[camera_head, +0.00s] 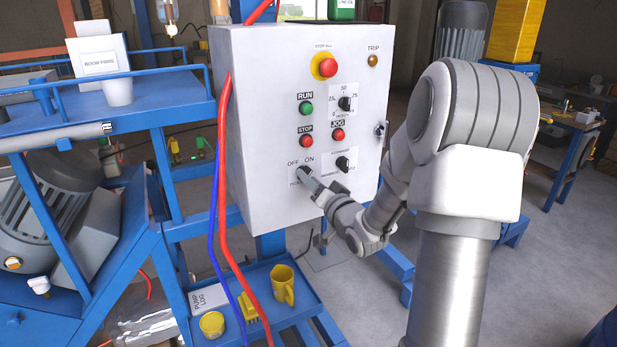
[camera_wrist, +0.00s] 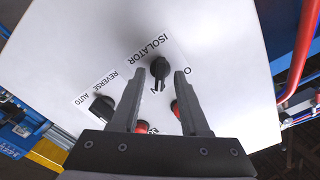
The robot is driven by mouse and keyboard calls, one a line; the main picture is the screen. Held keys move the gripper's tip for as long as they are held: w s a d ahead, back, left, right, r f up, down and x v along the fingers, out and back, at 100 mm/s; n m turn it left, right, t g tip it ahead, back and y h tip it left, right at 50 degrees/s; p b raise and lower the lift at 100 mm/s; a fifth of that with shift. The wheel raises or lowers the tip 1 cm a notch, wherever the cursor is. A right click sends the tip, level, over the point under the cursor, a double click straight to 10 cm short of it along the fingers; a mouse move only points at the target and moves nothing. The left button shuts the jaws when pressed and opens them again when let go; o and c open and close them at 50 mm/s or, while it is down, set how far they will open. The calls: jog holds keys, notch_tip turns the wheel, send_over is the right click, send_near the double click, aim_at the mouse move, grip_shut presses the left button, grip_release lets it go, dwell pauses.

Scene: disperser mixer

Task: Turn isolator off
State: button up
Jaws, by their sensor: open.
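The isolator is a small black rotary knob at the lower left of the white control box (camera_head: 265,130), under the OFF and ON labels. In the head view the knob (camera_head: 302,174) is partly covered by my gripper (camera_head: 311,183), which reaches in from the right. In the wrist view the isolator knob (camera_wrist: 160,68) lies between and slightly beyond the fingertips of my gripper (camera_wrist: 156,74). The jaws are open, with a gap on each side of the knob. Its pointer appears to aim toward the partly hidden ON lettering.
A black forward/reverse selector (camera_head: 342,164) is right of the isolator. STOP (camera_head: 306,141) and JOG (camera_head: 338,135) buttons are above. Red and blue cables (camera_head: 222,190) hang along the box's left side. A blue tray (camera_head: 300,307) with a yellow mug (camera_head: 283,285) is below.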

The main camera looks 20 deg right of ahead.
jog(key=shift+w, duration=0.5)
grip_shut()
jog(key=shift+f+b, duration=0.1)
jog(key=shift+b, duration=0.25)
jog(key=shift+n+b, duration=7.9)
jog(key=shift+b, duration=1.2)
